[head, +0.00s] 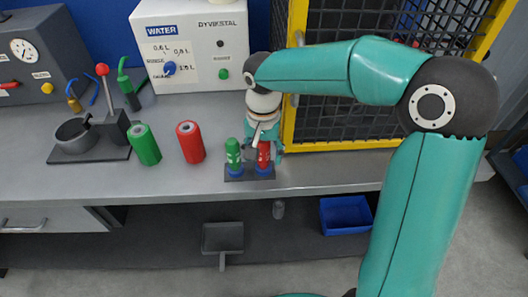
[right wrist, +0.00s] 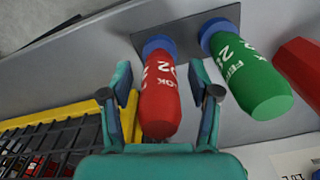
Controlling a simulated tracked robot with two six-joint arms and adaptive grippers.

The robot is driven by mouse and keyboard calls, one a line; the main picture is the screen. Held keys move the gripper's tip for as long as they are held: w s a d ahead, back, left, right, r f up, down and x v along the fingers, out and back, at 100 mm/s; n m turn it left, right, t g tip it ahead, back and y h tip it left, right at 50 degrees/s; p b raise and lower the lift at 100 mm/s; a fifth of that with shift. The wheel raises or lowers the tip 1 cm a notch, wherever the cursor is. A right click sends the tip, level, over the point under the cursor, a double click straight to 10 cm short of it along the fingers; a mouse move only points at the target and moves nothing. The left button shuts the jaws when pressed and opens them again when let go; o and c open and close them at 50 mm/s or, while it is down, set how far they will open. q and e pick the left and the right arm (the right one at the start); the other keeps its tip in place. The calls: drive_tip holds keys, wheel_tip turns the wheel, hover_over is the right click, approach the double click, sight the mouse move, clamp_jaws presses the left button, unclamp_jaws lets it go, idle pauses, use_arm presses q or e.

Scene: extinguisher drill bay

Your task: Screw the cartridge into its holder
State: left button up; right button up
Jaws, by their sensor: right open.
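A small red cartridge (head: 263,157) with white lettering stands in a blue holder ring at the right of a dark base plate (head: 249,178). A small green cartridge (head: 233,152) stands in the blue holder ring to its left. My right gripper (head: 263,142) is over the red one. In the right wrist view, my right gripper (right wrist: 160,82) is open, with one finger on each side of the red cartridge (right wrist: 160,100) and visible gaps. The blue holder ring (right wrist: 159,44) shows at its end, and the green cartridge (right wrist: 246,75) is beside it. My left gripper is out of view.
A larger green cylinder (head: 145,145) and red cylinder (head: 190,142) stand left on the bench. A lever press (head: 105,115) and a white WATER box (head: 190,45) are farther back. A yellow-framed mesh cage (head: 360,120) stands close right. A blue bin (head: 345,214) is below.

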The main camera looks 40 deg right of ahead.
drive_tip(key=shift+f, duration=0.1)
clamp_jaws()
idle(0.4)
drive_tip(key=shift+r, duration=0.2)
drive_tip(key=shift+r, duration=0.65)
wheel_tip(320, 180, up, 26)
drive_tip(key=p, duration=0.5)
drive_tip(key=shift+r, duration=0.2)
